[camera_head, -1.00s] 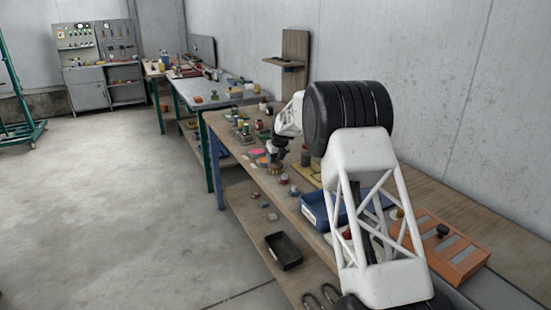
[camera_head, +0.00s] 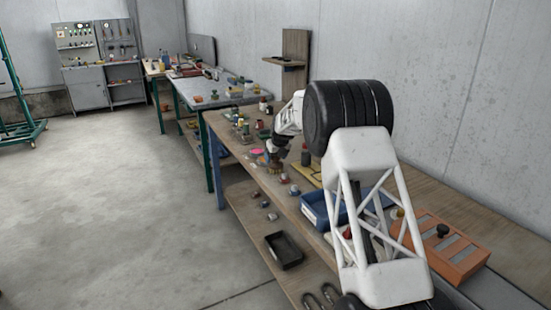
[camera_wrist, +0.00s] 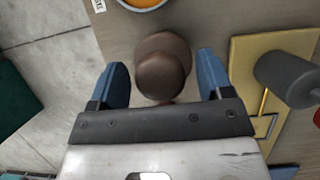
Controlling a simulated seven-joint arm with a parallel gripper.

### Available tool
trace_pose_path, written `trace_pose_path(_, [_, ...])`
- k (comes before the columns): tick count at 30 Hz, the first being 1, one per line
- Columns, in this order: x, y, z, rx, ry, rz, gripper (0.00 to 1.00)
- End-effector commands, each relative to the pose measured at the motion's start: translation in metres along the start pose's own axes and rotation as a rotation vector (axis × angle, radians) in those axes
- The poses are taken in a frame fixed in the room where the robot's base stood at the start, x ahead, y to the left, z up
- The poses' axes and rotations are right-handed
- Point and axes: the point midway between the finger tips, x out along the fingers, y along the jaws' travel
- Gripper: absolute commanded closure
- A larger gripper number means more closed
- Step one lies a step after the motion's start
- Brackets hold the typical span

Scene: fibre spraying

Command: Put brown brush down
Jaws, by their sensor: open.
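The brown brush shows in the wrist view as a rounded brown handle (camera_wrist: 163,72), seen from above, standing on the wooden table (camera_wrist: 210,30). In the head view the brush (camera_head: 272,158) is small and partly covered by my gripper, near the table's front edge. My gripper (camera_wrist: 164,75) has its two blue fingers apart, one on each side of the handle, with clear gaps to both. In the head view my gripper (camera_head: 280,146) is just above the brush. The brush's bristles are hidden in the wrist view.
A yellow plate (camera_wrist: 245,65) with a grey cylindrical handle (camera_wrist: 287,76) lies right of the brush. An orange-filled bowl (camera_wrist: 143,3) is close at the top. A blue tray (camera_head: 318,215) and orange box (camera_head: 455,258) stand nearer. Several small items crowd the table behind.

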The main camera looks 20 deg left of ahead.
Motion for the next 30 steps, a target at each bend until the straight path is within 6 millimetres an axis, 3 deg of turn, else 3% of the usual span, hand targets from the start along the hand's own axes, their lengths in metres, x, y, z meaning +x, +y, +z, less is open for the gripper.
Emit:
trace_pose_path(8, [-0.02, 0.0, 0.0, 0.0, -0.001, -0.001, 0.27])
trace_pose_path(30, [-0.109, 0.0, 0.0, 0.0, -0.001, 0.0, 0.27])
